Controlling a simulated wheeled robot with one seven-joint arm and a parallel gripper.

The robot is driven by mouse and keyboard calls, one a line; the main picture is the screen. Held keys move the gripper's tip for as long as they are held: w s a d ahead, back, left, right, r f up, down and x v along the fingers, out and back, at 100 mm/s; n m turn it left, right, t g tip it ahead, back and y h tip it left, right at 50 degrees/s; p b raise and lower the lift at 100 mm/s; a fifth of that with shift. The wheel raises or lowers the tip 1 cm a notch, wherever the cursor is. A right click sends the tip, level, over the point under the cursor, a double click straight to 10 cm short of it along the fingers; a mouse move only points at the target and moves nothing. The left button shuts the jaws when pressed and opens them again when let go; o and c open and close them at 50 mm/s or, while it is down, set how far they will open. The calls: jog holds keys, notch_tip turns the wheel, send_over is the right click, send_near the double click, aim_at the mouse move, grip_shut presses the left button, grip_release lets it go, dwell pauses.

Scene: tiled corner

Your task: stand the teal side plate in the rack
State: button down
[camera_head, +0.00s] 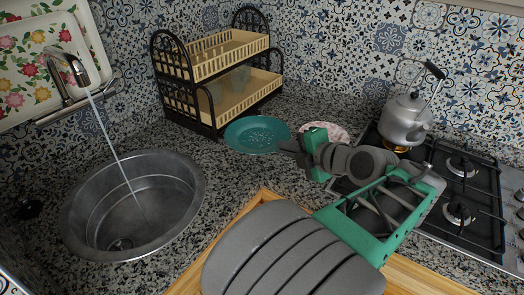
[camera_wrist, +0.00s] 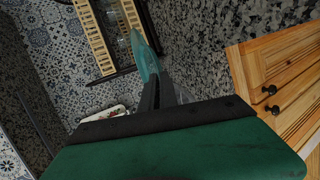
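The rack has two cream tiers between dark scrolled ends. My gripper (camera_head: 291,147) reaches in from the right, its fingertips at the plate's right rim. In the wrist view, the plate (camera_wrist: 145,57) shows nearly edge-on, its near rim meeting my fingertips (camera_wrist: 156,84). The fingers look close together there, but I cannot tell whether they are closed on the rim. The rack's slats (camera_wrist: 92,38) show left of the plate.
A pink-patterned plate (camera_head: 325,130) lies behind my gripper. A kettle (camera_head: 405,118) stands on the gas hob (camera_head: 465,190) at right. A round sink (camera_head: 130,205) with running water is at left. A floral tray (camera_head: 50,55) leans on the wall.

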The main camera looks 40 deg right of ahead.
jog(key=s, duration=0.1)
jog(key=p, duration=0.3)
send_over(284, 160)
jog(key=f, duration=0.9)
jog(key=shift+s+a+f, duration=0.1)
jog(key=shift+s+f, duration=0.05)
jog(key=shift+s, duration=0.05)
notch_tip(284, 160, down, 3)
jog(key=shift+w+f, duration=0.1)
jog(key=shift+f, duration=0.05)
jog(key=c, duration=1.9)
grip_release()
jog(key=shift+c, duration=0.2)
jog(key=b+v, duration=0.2)
jog(key=v, duration=1)
